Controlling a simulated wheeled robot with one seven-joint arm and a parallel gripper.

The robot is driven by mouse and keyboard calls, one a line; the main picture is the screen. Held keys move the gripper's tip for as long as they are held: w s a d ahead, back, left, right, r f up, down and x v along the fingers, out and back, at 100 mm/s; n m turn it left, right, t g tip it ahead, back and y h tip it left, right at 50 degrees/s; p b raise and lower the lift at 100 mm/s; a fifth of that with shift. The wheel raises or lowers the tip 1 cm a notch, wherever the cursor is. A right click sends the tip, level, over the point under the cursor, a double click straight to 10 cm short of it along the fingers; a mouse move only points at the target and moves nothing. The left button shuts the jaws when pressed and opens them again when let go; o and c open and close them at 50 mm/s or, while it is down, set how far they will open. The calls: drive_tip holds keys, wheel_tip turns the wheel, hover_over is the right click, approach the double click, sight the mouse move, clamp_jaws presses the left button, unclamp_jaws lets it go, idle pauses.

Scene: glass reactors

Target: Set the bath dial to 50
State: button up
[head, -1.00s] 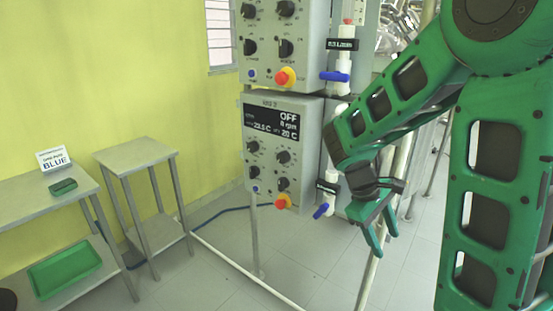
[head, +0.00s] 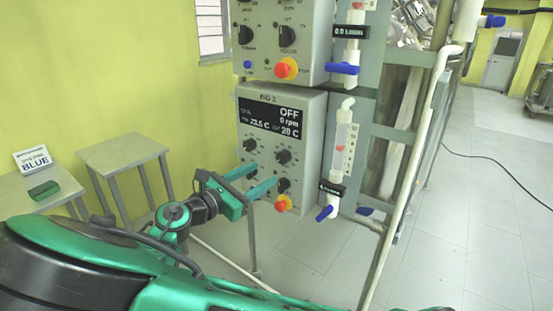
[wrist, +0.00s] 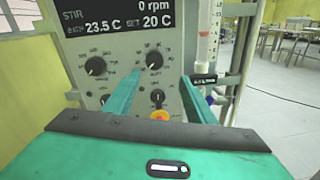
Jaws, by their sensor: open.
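The RIG 2 control box (head: 312,110) faces me. Its display (head: 268,117) reads OFF, 0 rpm, 23.5 C and SET 20 C. Several black dials sit below it, among them an upper left dial (wrist: 96,66), an upper right dial (wrist: 155,60) and a lower right dial (wrist: 157,96). The dial labels are too small to tell which is the bath dial. My gripper (head: 262,177) is open in front of the panel's lower half. In the wrist view its fingers (wrist: 161,80) stand on either side of the right dial column, with nothing held. Contact with the panel cannot be told.
A red-and-yellow stop button (head: 283,203) sits below the dials. A second control box (head: 312,35) is above. A flow tube with a blue valve (head: 326,212) and a pipe frame stand to the right. A small table (head: 122,150) is at left. The floor at right is mostly clear.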

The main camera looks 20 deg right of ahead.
sight(280, 158)
drive_tip(key=shift+n+t, duration=0.3)
drive_tip(key=x, duration=0.9)
drive_tip(key=shift+w+r, duration=0.25)
drive_tip(key=shift+w, duration=0.35)
drive_tip(key=c, duration=1)
drive_tip(key=shift+c, duration=0.2)
